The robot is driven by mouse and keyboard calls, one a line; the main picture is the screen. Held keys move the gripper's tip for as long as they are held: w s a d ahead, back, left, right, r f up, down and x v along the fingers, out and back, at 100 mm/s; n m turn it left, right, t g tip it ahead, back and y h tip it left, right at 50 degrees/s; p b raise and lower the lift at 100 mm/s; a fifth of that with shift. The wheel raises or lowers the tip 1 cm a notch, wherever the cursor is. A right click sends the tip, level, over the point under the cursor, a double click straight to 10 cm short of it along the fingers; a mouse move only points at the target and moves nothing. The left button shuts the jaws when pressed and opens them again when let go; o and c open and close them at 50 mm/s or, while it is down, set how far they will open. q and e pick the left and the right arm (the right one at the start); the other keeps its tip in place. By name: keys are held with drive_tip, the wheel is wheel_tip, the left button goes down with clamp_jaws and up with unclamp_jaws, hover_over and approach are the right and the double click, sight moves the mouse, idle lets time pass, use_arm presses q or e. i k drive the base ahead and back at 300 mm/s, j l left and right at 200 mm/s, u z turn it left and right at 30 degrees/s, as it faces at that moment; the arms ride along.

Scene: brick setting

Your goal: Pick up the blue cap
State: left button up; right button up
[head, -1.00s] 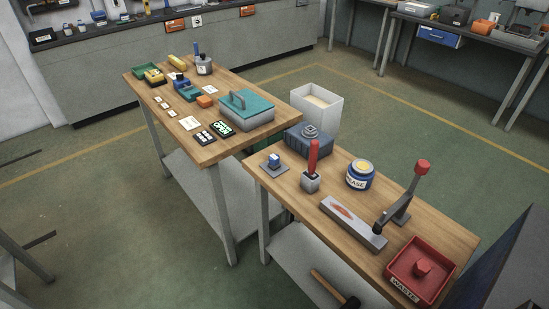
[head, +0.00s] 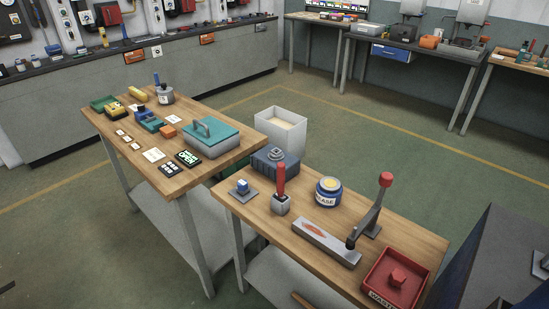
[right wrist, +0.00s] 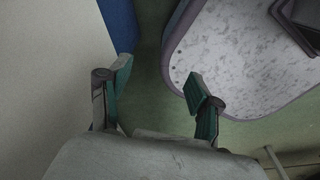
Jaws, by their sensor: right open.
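A small blue block-like piece with a pale top (head: 242,186) sits on a grey square plate on the near wooden table (head: 285,228); it may be the blue cap, but it is too small to tell. A blue jar labelled as grease (head: 328,197), with a yellowish top, stands further right on the same table. My right gripper (right wrist: 157,80) shows only in the right wrist view, open and empty, above the floor, away from the tabletop things. My left gripper is not in view.
A red-handled tool (head: 281,185) stands in a grey holder. A lever press (head: 365,220), a red waste tray (head: 368,293) and a dark blue box (head: 270,162) share the near table. The far table holds a teal-lidded box (head: 212,134). Green floor lies open behind.

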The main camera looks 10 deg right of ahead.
sight(242, 184)
drive_tip(key=z, duration=0.45)
drive_tip(key=i+j+z, duration=0.15)
drive_tip(key=z, duration=0.2)
drive_tip(key=j+z, duration=0.3)
drive_tip(key=i+j+z, duration=0.1)
drive_tip(key=j+z, duration=0.25)
